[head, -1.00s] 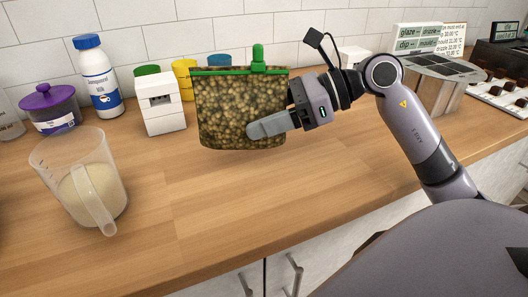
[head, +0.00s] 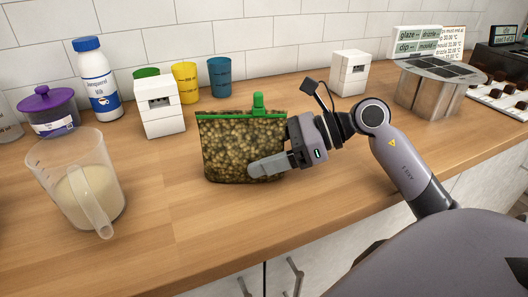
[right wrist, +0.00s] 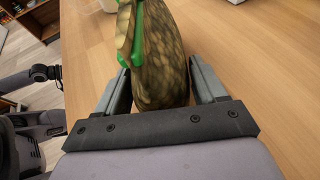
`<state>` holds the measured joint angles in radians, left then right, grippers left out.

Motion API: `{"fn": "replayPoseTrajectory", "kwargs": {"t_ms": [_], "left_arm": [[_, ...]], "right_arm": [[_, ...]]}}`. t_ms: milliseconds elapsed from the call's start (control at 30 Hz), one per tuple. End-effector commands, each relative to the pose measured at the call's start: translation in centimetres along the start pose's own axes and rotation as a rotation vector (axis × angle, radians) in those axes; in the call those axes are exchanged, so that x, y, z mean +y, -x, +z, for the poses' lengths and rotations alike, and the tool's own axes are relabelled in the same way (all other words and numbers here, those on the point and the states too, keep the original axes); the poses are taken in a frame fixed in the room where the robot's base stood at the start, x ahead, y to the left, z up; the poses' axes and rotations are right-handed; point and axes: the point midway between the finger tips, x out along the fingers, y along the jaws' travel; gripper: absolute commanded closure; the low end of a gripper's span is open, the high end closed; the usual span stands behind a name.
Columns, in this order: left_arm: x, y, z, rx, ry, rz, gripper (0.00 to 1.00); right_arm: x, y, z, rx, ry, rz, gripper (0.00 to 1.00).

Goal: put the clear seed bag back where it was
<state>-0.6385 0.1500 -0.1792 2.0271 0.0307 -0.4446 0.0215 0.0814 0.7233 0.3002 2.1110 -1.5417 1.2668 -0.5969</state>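The clear seed bag (head: 240,145), full of brownish-green seeds with a green top strip and green clip, is upright over the wooden counter in the head view. Its bottom edge is at or just above the counter; I cannot tell if it touches. My right gripper (head: 268,168) holds its right side, one finger across the front. In the right wrist view the bag (right wrist: 162,60) sits between the two fingers of this gripper (right wrist: 162,85), and the green clip shows at the left. My left gripper is not seen in the head view.
Behind the bag stand a white box (head: 160,107), a yellow cup (head: 186,83) and a blue cup (head: 219,77). A measuring jug (head: 78,185), white bottle (head: 98,80) and purple-lidded jar (head: 49,112) are left. Another white box (head: 349,72) and metal unit (head: 435,88) are right. The front counter is clear.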

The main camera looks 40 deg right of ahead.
Motion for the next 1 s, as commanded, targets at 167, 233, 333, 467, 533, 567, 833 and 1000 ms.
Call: {"fn": "replayPoseTrajectory", "kwargs": {"t_ms": [167, 233, 333, 467, 533, 567, 833, 1000], "left_arm": [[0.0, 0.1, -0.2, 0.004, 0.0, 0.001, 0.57], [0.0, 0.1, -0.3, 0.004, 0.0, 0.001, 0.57], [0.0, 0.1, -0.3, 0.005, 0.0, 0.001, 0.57], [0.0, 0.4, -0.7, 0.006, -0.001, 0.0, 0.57], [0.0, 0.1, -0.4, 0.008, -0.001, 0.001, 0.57], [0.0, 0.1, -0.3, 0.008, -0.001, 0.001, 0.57], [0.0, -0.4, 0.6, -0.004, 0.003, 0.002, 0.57], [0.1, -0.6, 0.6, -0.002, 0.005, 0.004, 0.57]], "right_arm": [[0.0, 0.0, 0.1, -0.001, 0.0, 0.0, 0.12], [0.0, 0.0, 0.1, -0.001, 0.0, 0.0, 0.12], [0.0, 0.1, 0.1, -0.001, 0.0, 0.0, 0.12], [0.0, 0.3, 0.6, -0.001, 0.0, 0.0, 0.12], [-0.1, 1.0, 0.2, 0.0, 0.0, -0.002, 0.12], [-0.1, 1.4, 0.2, 0.0, 0.0, -0.003, 0.12], [-0.1, 5.9, 0.1, 0.001, 0.0, -0.002, 0.12], [-0.1, 8.7, 0.2, 0.0, -0.001, -0.002, 0.12]]}}
